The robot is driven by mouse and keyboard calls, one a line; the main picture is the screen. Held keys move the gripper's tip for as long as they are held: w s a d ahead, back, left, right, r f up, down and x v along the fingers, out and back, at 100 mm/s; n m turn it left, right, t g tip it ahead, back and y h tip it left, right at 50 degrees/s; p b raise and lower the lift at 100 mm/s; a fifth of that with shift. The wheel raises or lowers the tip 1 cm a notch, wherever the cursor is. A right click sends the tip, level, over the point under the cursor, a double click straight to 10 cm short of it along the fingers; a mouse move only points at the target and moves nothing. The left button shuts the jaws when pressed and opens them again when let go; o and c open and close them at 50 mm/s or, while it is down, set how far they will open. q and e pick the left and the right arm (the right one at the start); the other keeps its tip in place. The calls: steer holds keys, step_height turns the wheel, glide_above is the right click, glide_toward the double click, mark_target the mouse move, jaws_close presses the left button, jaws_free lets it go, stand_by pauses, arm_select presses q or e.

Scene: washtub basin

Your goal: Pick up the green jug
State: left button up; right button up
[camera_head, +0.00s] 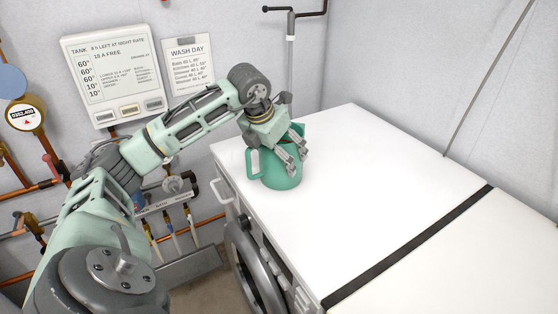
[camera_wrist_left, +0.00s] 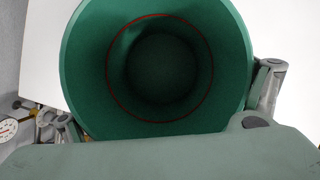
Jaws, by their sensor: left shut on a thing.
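The green jug (camera_head: 282,173) stands upright on the white machine top, near its left edge, in the head view. Its handle (camera_head: 252,162) points to the left. My left gripper (camera_head: 290,160) reaches down over the jug from above and is shut on it, with its fingers against the jug's side. In the left wrist view the open mouth of the jug (camera_wrist_left: 160,65) fills the middle, with a thin red ring inside. The gripper's fingers show at either side of the jug there. My right gripper is not in view.
The white machine top (camera_head: 370,180) is clear to the right of the jug, with a black strip (camera_head: 410,247) across it. A wall panel (camera_head: 112,75), a paper sign (camera_head: 188,62) and copper pipes are behind my left arm. A round machine door (camera_head: 252,272) is below.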

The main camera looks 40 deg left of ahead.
arm_select(q)
steer(key=c, duration=0.3)
steer(key=shift+r, duration=0.1)
